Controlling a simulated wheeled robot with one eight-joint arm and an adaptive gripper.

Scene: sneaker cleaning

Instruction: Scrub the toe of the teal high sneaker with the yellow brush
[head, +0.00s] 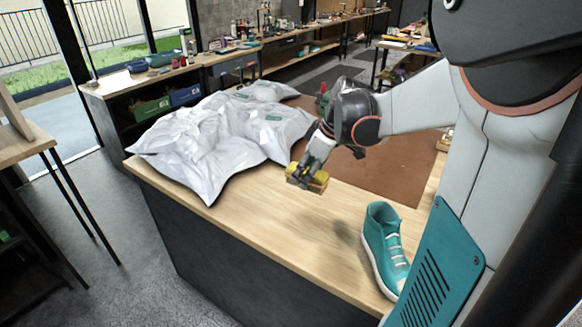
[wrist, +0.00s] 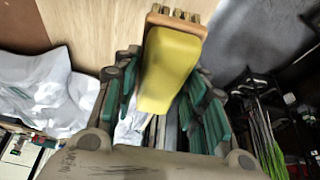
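The teal high sneaker (head: 386,247) stands upright on the wooden table near its right front part, with white laces and a white sole. My own arm and body panel are close to it on the right. My gripper (head: 314,170) is above the table, to the left of the sneaker and apart from it. It is shut on the yellow brush (head: 307,179). In the wrist view the yellow brush (wrist: 169,68) sits between the green-padded fingers (wrist: 167,95), with its brownish bristle end pointing away from the gripper. The sneaker does not show in the wrist view.
White plastic bags (head: 215,135) lie on the table's left part, and also show in the wrist view (wrist: 45,92). A brown mat (head: 385,170) covers the far right part of the table. The bare wooden top (head: 300,235) between brush and sneaker is clear.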

